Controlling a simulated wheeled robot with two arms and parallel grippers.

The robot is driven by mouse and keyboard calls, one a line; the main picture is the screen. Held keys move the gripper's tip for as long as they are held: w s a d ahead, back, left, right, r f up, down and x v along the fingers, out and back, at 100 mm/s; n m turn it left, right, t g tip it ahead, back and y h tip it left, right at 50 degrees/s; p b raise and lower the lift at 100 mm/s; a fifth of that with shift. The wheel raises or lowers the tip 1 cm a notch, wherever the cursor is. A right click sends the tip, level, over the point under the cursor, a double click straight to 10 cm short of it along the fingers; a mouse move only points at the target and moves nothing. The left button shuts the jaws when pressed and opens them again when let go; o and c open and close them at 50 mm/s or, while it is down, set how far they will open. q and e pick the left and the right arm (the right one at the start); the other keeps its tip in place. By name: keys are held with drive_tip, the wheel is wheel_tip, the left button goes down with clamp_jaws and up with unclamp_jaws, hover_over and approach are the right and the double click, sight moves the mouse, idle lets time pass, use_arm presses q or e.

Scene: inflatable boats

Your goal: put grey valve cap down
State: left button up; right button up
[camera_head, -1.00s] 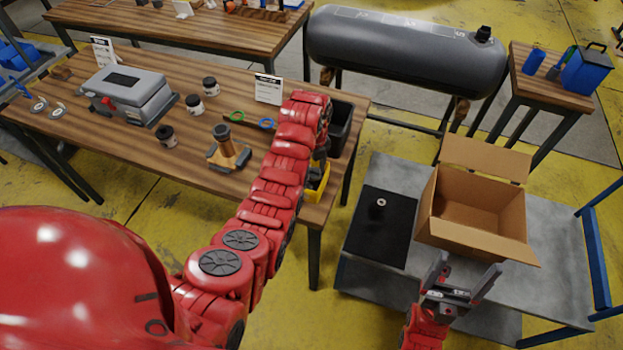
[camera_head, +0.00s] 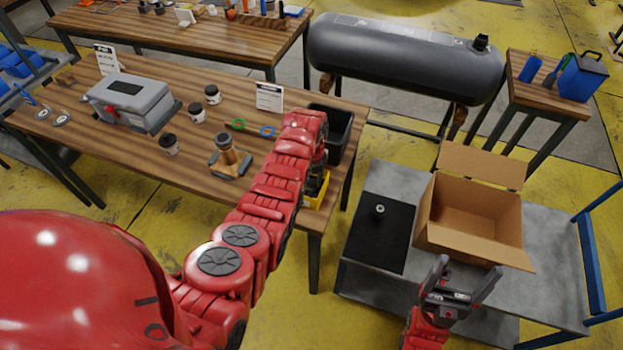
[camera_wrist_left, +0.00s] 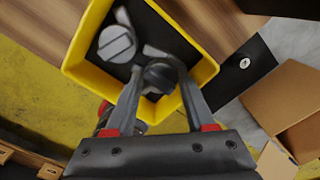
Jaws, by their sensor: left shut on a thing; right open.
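My left gripper (camera_wrist_left: 160,88) is shut on a dark, round-topped cap (camera_wrist_left: 160,74), which looks dark grey to black. The gripper is over the yellow bin (camera_wrist_left: 88,38), with the cap inside its outline in the left wrist view; whether the cap touches the bin floor I cannot tell. A lighter grey cap (camera_wrist_left: 117,44) with a raised bar lies in the bin, and another grey piece is partly hidden behind the held cap. In the head view the left gripper (camera_head: 317,182) is largely hidden by my arm above the bin (camera_head: 318,198). My right gripper (camera_head: 460,288) is open and empty.
The bin stands at the wooden table's (camera_head: 190,170) right end, in front of a black bin (camera_head: 340,128). An open cardboard box (camera_head: 470,215) and a black mat (camera_head: 375,235) are on the grey cart.

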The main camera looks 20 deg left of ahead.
sight(312, 180)
use_arm(q)
drive_tip(key=shift+f, duration=0.4)
drive_tip(key=o, duration=1)
drive_tip(key=shift+r, duration=0.1)
drive_tip(key=shift+o, duration=0.2)
drive_tip(key=shift+r+p, duration=0.35)
drive_tip(key=shift+r, duration=0.2)
wheel_tip(312, 180, up, 6)
drive_tip(key=b, duration=0.3)
drive_tip(key=shift+w+f, duration=0.1)
drive_tip(key=shift+f, duration=0.15)
wheel_tip(312, 180, up, 6)
drive_tip(key=p, duration=0.4)
drive_tip(key=shift+p, duration=0.35)
